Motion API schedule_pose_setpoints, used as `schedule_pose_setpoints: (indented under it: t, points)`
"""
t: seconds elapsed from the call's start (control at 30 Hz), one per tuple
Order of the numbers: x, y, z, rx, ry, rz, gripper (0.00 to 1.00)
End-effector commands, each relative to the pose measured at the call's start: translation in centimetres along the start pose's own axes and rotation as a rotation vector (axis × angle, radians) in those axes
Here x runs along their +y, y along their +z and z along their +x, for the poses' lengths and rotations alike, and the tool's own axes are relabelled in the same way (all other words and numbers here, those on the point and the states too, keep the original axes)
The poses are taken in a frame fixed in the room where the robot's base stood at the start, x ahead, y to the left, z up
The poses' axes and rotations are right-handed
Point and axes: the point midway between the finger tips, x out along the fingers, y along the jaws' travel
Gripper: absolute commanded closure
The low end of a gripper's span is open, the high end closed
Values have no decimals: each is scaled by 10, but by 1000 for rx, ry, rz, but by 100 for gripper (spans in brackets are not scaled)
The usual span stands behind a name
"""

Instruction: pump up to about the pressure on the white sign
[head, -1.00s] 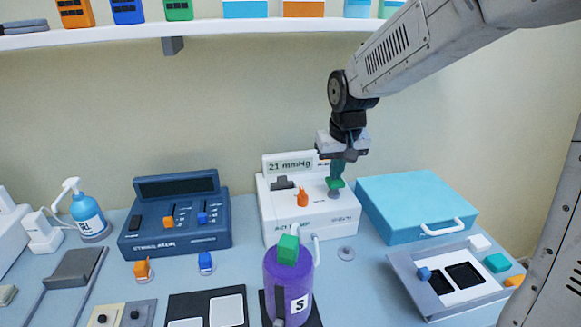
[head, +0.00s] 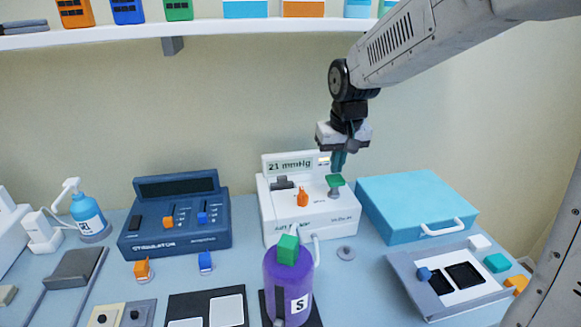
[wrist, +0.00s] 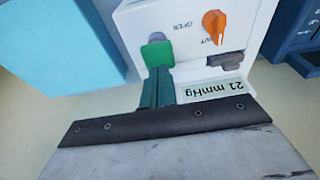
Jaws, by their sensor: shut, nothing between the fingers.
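A white pump box (head: 328,222) stands at the back of the table. The white sign (head: 290,165) on its back panel reads "21 mmHg"; it also shows upside down in the wrist view (wrist: 212,88). A green-topped plunger (head: 335,181) stands upright on the right of the box's top. An orange valve lever (head: 302,197) is beside it; in the wrist view the lever (wrist: 215,25) points toward letters "UT", with "OPEN" to its left. My gripper (head: 338,168) is shut and empty, fingers down just above the plunger's green top (wrist: 157,50). I cannot tell whether they touch.
A purple cuff cylinder (head: 275,290) marked S, with a green block (head: 288,250) on top, stands in front, near tubes from the box. A light-blue case (head: 400,195) is close on the right, a dark blue stimulator (head: 170,235) on the left. A shelf (head: 230,32) runs above.

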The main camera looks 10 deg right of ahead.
Motion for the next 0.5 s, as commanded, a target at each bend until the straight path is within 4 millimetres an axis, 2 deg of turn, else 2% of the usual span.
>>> schedule_pose_setpoints:
  t: [0.5]
  points:
    - [0, 2, 12, -1, 0, 0, 100]
